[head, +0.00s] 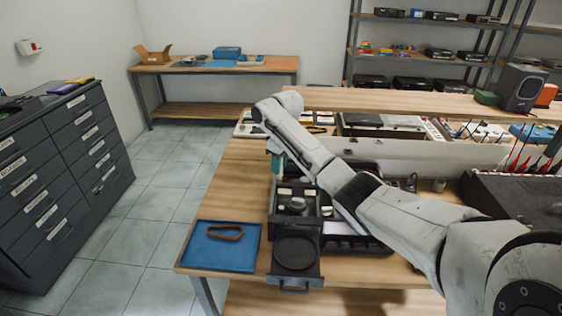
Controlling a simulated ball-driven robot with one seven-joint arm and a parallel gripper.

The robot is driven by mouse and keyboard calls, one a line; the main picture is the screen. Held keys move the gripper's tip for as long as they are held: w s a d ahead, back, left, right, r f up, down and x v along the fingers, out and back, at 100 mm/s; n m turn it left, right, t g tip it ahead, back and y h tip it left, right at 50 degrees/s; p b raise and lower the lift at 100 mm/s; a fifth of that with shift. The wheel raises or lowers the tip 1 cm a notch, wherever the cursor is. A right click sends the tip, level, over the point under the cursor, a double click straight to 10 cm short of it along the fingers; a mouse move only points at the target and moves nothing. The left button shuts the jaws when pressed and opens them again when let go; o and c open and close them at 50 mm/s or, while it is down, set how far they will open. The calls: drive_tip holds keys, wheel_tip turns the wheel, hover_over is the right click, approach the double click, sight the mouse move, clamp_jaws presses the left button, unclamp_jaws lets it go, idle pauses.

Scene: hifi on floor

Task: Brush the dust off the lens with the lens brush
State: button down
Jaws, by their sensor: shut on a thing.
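My gripper (273,148) hangs at the end of my white arm, above the left part of the workbench. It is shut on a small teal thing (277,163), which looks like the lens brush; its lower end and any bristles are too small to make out. Below it is a dark tray (309,228) with compartments. A dark round piece that may be the lens (296,204) sits in this tray, below and slightly right of the gripper. I cannot tell whether dust lies on it. The held thing appears apart from it.
A blue mat (221,261) with a brown strap (225,232) lies at the bench's left front. Dark drawers (60,165) stand at left. My arm hides part of the bench. The tiled floor between is clear.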

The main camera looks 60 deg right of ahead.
drive_tip(key=shift+s+d, duration=0.25)
drive_tip(key=shift+d, duration=0.1)
wheel_tip(320, 180, down, 6)
drive_tip(key=b, duration=0.6)
drive_tip(key=shift+f+b, duration=1.3)
drive_tip(key=shift+f, duration=1.65)
drive_tip(key=shift+p, duration=0.3)
drive_tip(key=shift+w+d+f+b, duration=0.15)
drive_tip(key=shift+d+b, duration=0.15)
drive_tip(key=shift+b, duration=0.15)
drive_tip(key=shift+f, duration=0.25)
idle(0.5)
drive_tip(key=shift+s+a+p, duration=0.4)
drive_tip(key=shift+a+p, duration=0.4)
drive_tip(key=shift+p, duration=0.6)
drive_tip(key=shift+r+p, duration=0.25)
drive_tip(key=shift+p, duration=0.1)
idle(0.6)
